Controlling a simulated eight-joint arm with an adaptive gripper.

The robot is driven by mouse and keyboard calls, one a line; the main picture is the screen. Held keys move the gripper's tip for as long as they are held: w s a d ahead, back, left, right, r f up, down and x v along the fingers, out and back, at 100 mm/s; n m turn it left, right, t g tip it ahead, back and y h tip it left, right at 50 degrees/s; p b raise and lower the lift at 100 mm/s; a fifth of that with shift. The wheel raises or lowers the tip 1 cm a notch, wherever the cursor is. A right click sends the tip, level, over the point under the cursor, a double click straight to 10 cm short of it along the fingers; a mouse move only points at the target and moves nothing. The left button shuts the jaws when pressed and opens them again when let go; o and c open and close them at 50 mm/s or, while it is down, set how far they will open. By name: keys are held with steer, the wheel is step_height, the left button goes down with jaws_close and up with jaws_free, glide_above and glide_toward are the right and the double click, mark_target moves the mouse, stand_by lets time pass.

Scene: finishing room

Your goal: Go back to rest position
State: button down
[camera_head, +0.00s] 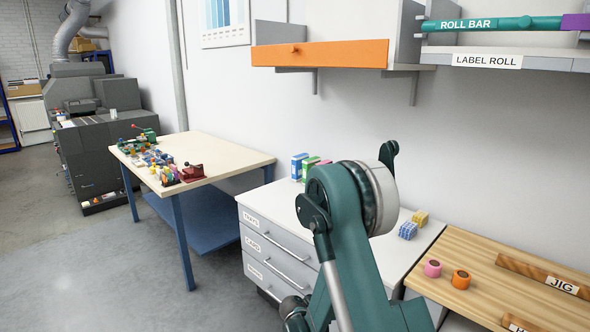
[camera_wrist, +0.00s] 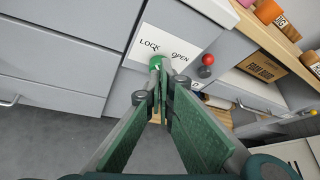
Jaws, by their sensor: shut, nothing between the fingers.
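My gripper (camera_wrist: 163,88) shows in the wrist view with its two green fingers drawn together at the tips, shut and empty. The fingertips are just in front of a green knob (camera_wrist: 156,62) on a white plate (camera_wrist: 172,38) marked LOCK and OPEN; I cannot tell whether they touch it. In the head view my arm stands in front of the white drawer cabinet (camera_head: 262,221), and my gripper is hidden there.
A wooden bench top (camera_head: 470,262) at right holds a pink roll (camera_head: 432,268) and an orange roll (camera_head: 460,279). An orange-fronted shelf (camera_head: 320,54) hangs above. A cluttered table (camera_head: 225,150) stands left; the floor (camera_head: 90,265) before it is clear.

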steer(key=s+d+r+m+y+p, duration=0.15)
steer(key=s+r+m, duration=0.25)
steer(key=r, duration=0.4)
steer(key=s+d+r+m+y+b, duration=0.1)
steer(key=s+r+m+y, duration=0.1)
steer(key=s+r+m, duration=0.4)
steer(key=s+d+r+m+y+p, duration=0.1)
steer(key=s+r+m+y, duration=0.15)
steer(key=r, duration=0.65)
steer(key=s+a+r+m+y, duration=0.1)
steer(key=s+r+m, duration=0.2)
steer(key=s, duration=0.6)
steer(key=s+a+r+m+y+p, duration=0.1)
steer(key=s+r+m+y, duration=0.1)
steer(key=s+m, duration=0.6)
steer(key=s+a+r+m+y, duration=0.2)
steer(key=s+r+m, duration=0.3)
steer(key=s, duration=0.5)
steer(key=shift+s+m+t+p, duration=0.2)
steer(key=shift+m+t+p, duration=0.2)
steer(key=shift+m, duration=0.35)
